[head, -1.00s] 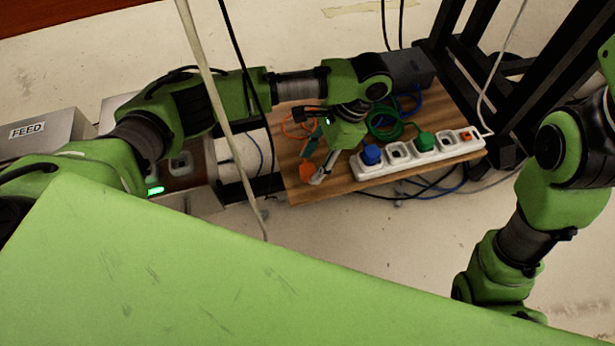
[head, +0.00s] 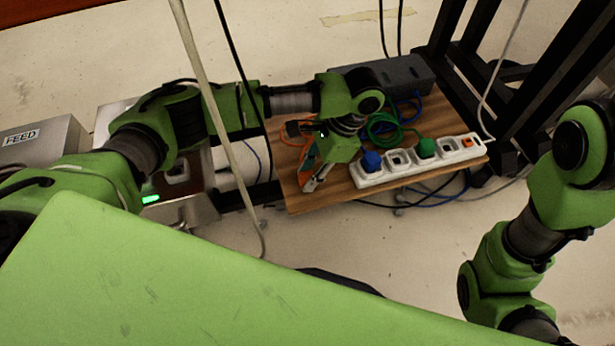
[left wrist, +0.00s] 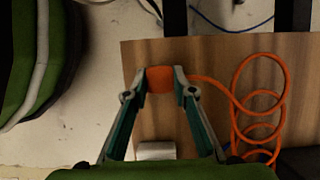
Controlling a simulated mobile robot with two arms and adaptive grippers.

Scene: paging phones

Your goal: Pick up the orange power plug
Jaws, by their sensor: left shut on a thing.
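The orange power plug (left wrist: 160,80) shows in the left wrist view between the two fingertips of my left gripper (left wrist: 161,83), near the edge of the wooden shelf. My left gripper is shut on it, one finger on each side. Its orange cord (left wrist: 262,90) runs right in loose coils. In the head view my left gripper (head: 312,182) points down over the left part of the shelf, and the plug is mostly hidden there. My right arm stands at the right of the head view, but its gripper is out of the picture.
A white power strip (head: 447,152) with a blue plug (head: 371,160) and a green plug (head: 426,148) lies right of my left gripper on the wooden shelf (head: 325,203). A pale hanging cable (head: 215,105) crosses in front of my left arm. A black frame (head: 480,70) stands at right.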

